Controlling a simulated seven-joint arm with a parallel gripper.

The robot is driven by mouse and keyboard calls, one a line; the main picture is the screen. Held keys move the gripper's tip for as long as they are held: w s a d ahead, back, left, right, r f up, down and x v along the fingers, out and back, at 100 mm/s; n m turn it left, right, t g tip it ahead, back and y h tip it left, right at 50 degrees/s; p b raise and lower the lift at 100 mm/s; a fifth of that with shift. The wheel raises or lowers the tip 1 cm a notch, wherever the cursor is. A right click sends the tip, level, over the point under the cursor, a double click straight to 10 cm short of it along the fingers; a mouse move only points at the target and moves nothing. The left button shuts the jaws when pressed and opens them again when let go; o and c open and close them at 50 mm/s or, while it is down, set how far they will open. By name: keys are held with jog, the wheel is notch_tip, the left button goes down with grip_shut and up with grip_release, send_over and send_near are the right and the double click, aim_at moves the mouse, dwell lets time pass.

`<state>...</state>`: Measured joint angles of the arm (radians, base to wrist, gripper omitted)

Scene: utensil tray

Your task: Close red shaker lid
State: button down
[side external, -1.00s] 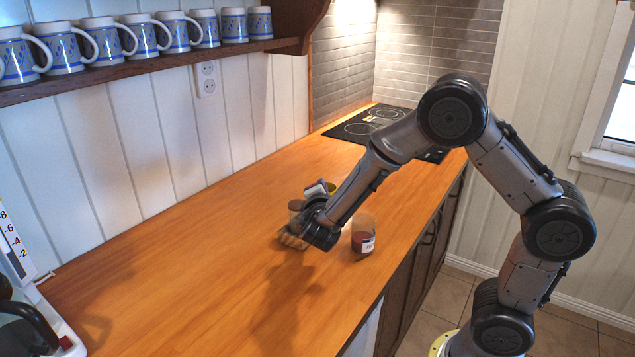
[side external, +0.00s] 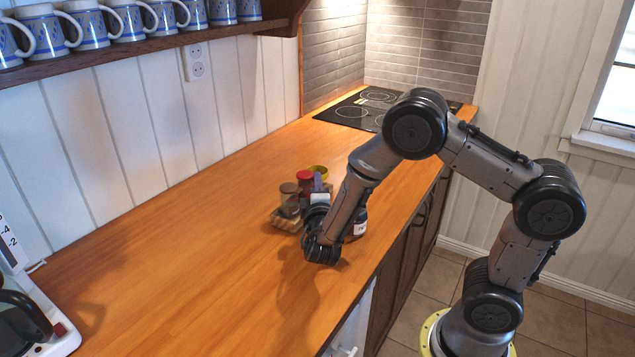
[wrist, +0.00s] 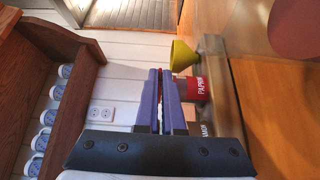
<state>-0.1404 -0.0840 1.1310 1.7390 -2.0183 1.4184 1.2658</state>
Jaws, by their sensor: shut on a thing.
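The red-lidded shaker (side external: 305,181) stands upright in the wooden rack, right of a brown-lidded shaker (side external: 289,197). In the wrist view its red label (wrist: 201,88) reads as paprika, and it shows just right of my fingers. My gripper (side external: 319,184) is beside the red lid in the side view. In the wrist view the gripper (wrist: 160,72) has its two purple fingers nearly together, with a thin reddish-and-white sliver between them. The fingers are shut at the red shaker's lid; they hide most of it, and the exact part held cannot be seen.
A yellow-green funnel-shaped thing (side external: 318,169) is just behind the red shaker. A labelled glass jar (side external: 360,227) stands right of my wrist, partly hidden. The wooden rack (side external: 285,221) holds the shakers. The counter at left (side external: 180,250) is clear.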

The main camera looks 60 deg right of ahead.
dwell(0.3)
jog(key=c, duration=1)
grip_release()
jog(key=shift+a, duration=0.1)
jog(key=v, duration=1.3)
jog(key=shift+s+a, duration=0.25)
jog(key=shift+a, duration=0.05)
